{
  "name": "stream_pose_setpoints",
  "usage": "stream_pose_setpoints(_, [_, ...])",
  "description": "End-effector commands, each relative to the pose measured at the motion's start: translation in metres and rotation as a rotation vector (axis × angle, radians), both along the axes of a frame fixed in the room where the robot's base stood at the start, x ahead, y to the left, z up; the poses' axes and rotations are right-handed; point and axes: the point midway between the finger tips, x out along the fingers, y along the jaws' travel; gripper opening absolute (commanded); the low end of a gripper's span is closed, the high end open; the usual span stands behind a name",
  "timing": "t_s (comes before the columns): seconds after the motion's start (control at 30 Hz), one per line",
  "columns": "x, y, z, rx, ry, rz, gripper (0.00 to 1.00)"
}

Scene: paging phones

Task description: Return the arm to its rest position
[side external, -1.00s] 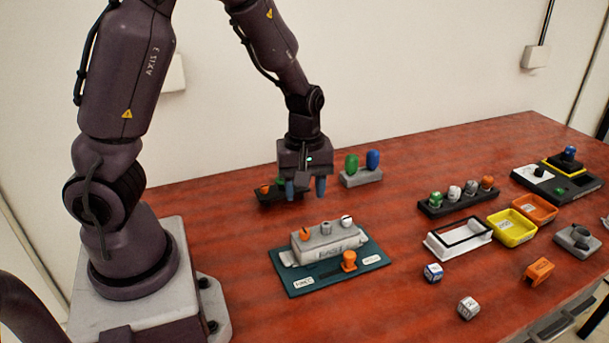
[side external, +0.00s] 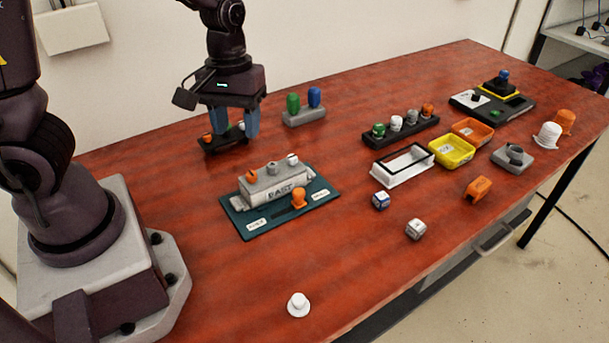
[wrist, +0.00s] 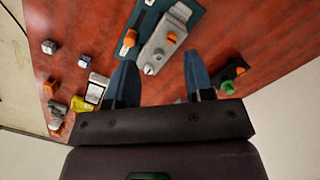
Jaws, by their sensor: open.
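My gripper (side external: 232,124) is open, with its two blue fingers pointing down over the left back of the table. Nothing shows between the fingers in the wrist view (wrist: 158,78). In the side view it hangs in front of or just above a small black holder (side external: 226,144) with an orange and a green knob, and partly hides it. I cannot tell whether the fingers touch that holder. My arm above the wrist runs out of the top of the side view.
A grey block with knobs (side external: 274,182) sits on a teal board (side external: 245,226) in front of my gripper. A grey stand (side external: 304,117) holds green and blue pegs. Yellow (side external: 452,151) and orange trays, dice and a white knob (side external: 298,305) lie rightward and forward. The front middle is mostly bare.

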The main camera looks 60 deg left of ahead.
Motion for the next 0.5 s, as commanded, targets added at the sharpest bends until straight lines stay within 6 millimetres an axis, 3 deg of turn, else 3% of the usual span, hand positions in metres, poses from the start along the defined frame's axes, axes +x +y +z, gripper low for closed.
stream_pose_setpoints(0.3, [-0.04, -0.037, 0.075, -0.003, -0.254, -0.566, 0.48])
stream_pose_setpoints(0.5, [-0.066, -0.042, 0.115, 0.142, -0.419, -0.744, 0.48])
